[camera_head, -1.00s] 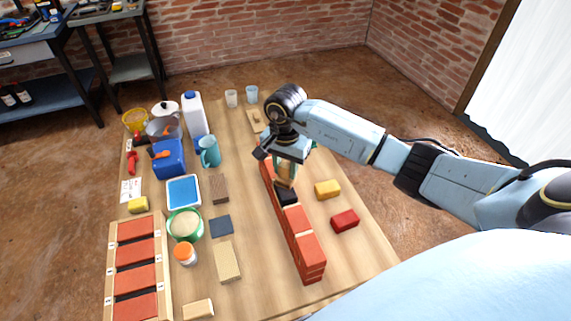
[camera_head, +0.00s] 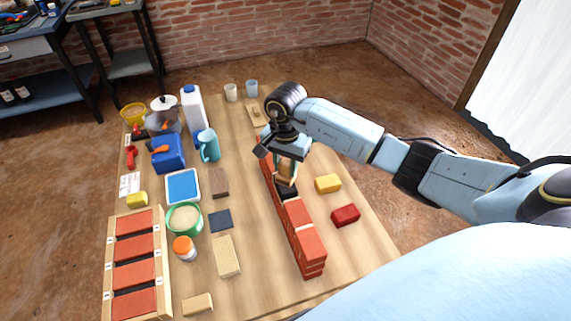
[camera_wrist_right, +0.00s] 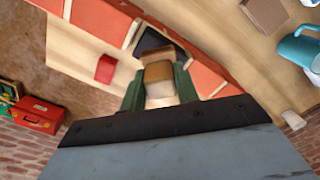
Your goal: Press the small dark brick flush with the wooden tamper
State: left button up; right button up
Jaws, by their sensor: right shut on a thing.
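The small dark brick (camera_head: 286,192) sits in the row of the red brick wall (camera_head: 311,258), between red bricks. It also shows in the right wrist view (camera_wrist_right: 152,41), partly hidden behind the tamper. My right gripper (camera_head: 287,170) is shut on the wooden tamper (camera_head: 286,175), upright above the dark brick. In the right wrist view the tamper's wooden block (camera_wrist_right: 159,74) lies between the green-grey fingers and overlaps the dark brick. I cannot tell whether tamper and brick touch, or whether the brick is flush. My left gripper is not in view.
A yellow block (camera_head: 328,183) and a red block (camera_head: 346,215) lie right of the wall. Left of it are a dark flat square (camera_head: 220,221), a tan block (camera_head: 226,256), a green bowl (camera_head: 185,218) and a teal mug (camera_head: 208,146). A rack of red bricks (camera_head: 163,266) stands at far left.

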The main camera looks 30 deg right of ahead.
jog(key=shift+d+f+b, duration=0.25)
jog(key=shift+f+b, duration=0.55)
jog(key=shift+f, duration=0.25)
dwell(1.9)
jog(key=shift+a+r+p, duration=0.15)
jog(key=shift+r+p, duration=0.35)
jog(key=shift+r, duration=0.25)
jog(key=shift+a+r+p, duration=0.1)
jog(key=shift+r+p, duration=0.35)
jog(key=shift+r, duration=0.25)
jog(key=shift+r+p, duration=1.4)
jog(key=shift+r, duration=1.05)
